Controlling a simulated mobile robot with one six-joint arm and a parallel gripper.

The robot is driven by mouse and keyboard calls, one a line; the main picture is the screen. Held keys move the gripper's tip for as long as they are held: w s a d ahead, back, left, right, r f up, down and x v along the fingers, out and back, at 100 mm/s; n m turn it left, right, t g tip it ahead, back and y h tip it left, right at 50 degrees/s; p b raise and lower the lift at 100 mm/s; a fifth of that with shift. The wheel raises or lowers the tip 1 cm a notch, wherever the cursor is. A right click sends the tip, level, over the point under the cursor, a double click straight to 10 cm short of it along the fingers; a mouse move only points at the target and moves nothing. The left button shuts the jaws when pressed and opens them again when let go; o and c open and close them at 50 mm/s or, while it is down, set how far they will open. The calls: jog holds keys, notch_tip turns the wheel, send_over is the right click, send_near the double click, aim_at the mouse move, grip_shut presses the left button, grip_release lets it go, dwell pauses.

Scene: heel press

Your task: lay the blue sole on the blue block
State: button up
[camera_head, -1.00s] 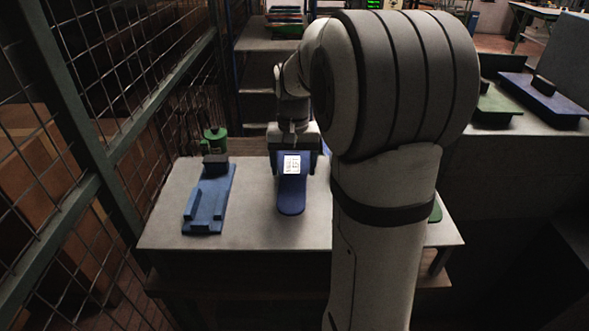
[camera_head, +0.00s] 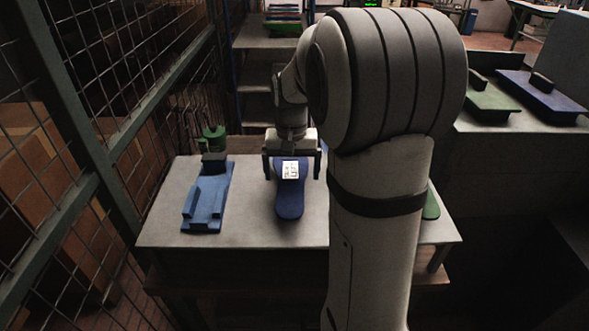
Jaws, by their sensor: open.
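The blue sole (camera_head: 289,203) lies in the middle of the pale table, with its rounded end toward the front and a white printed label on its far part. The blue block (camera_head: 207,202) is to its left, a lighter blue, with raised ridges and a dark piece at its far end. Nothing lies on the block's near part. My gripper (camera_head: 292,175) is open at the far end of the sole, one finger on each side of it with gaps. I cannot tell the exact height of the fingertips over the table.
A green thing (camera_head: 213,132) stands behind the block. A mesh fence (camera_head: 95,150) runs close along the left. Part of a green piece (camera_head: 431,206) shows right of my arm. Another green piece (camera_head: 490,100) and blue piece (camera_head: 543,97) rest on a surface at the right.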

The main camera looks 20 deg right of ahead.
aim_at(292, 176)
notch_tip(292, 176, up, 12)
jog(key=f, duration=0.1)
jog(key=s+a+f+n+t, duration=0.1)
jog(key=s+a+f, duration=0.3)
jog(key=s, duration=0.5)
jog(key=s+a+f+n+t, duration=0.2)
jog(key=s+a+f+n, duration=0.1)
jog(key=s, duration=0.7)
jog(key=shift+a+f+n, duration=0.3)
jog(key=shift+a+f, duration=0.3)
jog(key=shift+a, duration=0.45)
